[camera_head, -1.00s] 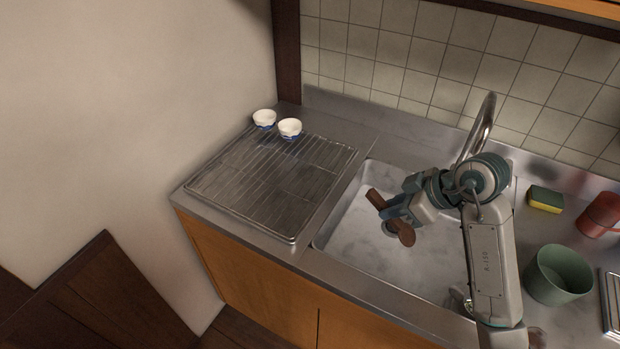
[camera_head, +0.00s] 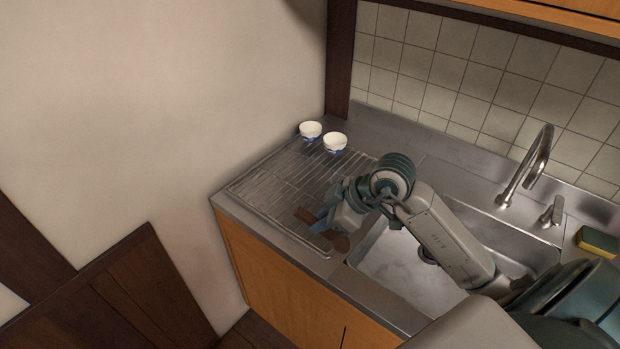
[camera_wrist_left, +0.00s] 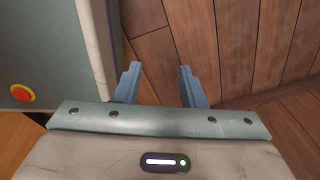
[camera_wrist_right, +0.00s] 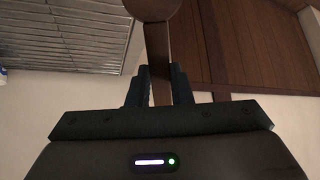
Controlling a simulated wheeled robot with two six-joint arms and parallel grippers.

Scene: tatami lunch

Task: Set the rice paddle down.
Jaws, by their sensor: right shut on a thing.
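The brown rice paddle (camera_head: 338,241) is in my right gripper (camera_head: 322,226), which is shut on it. In the head view the gripper and paddle are over the near right part of the wire drying rack (camera_head: 262,187). In the right wrist view the paddle's handle (camera_wrist_right: 157,50) runs between the fingers of my right gripper (camera_wrist_right: 158,86), and the rounded end is cut off at the top. Whether the paddle touches the rack cannot be told. My left gripper (camera_wrist_left: 157,85) is open and empty above a wooden floor in the left wrist view.
Two white and blue bowls (camera_head: 311,131) (camera_head: 334,143) stand at the rack's far end. The sink (camera_head: 400,275) is right of the rack, with a faucet (camera_head: 541,160) behind it. A sponge (camera_head: 598,241) lies at the right. Much of the rack is bare.

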